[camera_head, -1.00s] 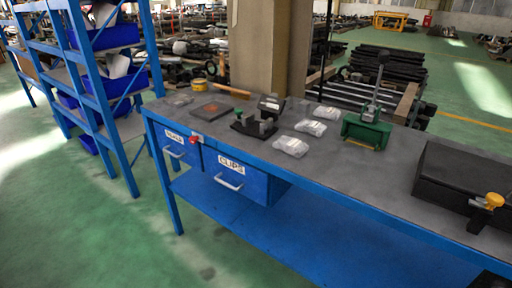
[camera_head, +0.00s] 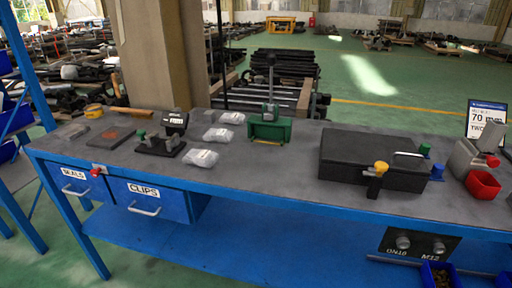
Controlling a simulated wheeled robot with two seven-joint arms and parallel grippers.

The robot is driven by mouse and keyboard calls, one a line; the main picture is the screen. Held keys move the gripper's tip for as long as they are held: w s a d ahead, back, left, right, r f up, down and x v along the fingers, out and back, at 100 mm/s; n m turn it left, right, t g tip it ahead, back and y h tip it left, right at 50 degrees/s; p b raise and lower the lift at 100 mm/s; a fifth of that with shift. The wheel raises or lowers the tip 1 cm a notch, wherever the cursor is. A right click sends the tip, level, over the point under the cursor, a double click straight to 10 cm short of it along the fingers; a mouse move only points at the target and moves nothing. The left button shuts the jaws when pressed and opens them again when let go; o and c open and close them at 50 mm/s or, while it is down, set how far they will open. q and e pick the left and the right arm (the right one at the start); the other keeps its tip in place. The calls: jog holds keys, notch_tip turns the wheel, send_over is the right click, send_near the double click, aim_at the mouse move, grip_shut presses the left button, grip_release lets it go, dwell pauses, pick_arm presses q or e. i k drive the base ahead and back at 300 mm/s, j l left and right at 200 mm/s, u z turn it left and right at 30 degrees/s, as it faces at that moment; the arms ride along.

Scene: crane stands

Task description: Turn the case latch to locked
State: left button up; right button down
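A black case (camera_head: 352,153) lies on the workbench, right of the middle in the head view. At its front side is a latch with a yellow knob (camera_head: 381,167) on a dark lever or plate. I cannot tell from this distance whether the latch is locked. A metal handle (camera_head: 409,154) shows on the case near its right end. Neither of my grippers is in view.
The blue workbench (camera_head: 265,187) has a grey top with free room between the plastic bags and the case. A green press (camera_head: 270,129) stands left of the case. Drawers hang at the front left.

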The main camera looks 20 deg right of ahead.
aim_at(381, 167)
jog(key=z, duration=1.7)
